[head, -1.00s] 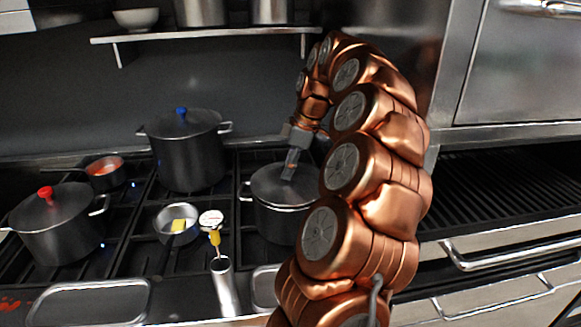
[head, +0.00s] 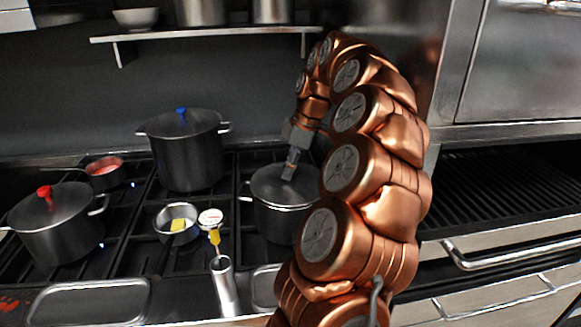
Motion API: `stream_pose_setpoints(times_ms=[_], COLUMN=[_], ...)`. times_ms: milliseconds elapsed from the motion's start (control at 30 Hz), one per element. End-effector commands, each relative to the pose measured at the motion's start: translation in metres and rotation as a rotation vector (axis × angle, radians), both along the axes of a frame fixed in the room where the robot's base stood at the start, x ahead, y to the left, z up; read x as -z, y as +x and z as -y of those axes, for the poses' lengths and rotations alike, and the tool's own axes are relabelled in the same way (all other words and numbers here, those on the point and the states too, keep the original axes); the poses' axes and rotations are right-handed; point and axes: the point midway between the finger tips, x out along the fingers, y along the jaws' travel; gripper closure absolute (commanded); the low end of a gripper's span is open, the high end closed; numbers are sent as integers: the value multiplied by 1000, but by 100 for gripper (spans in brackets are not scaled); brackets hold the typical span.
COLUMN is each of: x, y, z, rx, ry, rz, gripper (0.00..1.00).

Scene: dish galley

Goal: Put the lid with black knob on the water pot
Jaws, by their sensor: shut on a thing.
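A dark pot (head: 272,222) stands on the stove just left of my arm, with a grey lid (head: 266,184) on its top. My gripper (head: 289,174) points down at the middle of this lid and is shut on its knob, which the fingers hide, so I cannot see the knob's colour. The lid looks level and at the rim; I cannot tell whether it is fully seated. Part of the pot's right side is hidden behind my arm.
A tall pot with a blue-knobbed lid (head: 182,119) stands behind left. A pot with a red-knobbed lid (head: 55,205) is far left. A small pan with butter (head: 178,211), a saucepan with red contents (head: 103,172) and a metal cylinder holding a yellow-handled tool (head: 224,285) are nearby.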

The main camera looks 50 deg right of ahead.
Motion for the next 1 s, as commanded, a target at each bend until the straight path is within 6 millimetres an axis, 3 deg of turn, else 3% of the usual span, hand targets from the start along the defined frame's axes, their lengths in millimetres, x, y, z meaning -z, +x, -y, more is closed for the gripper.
stream_pose_setpoints(times_ms=[1000], x=[6], y=[0], z=[0], rx=[0], ry=[-1], rz=[1], gripper=[100])
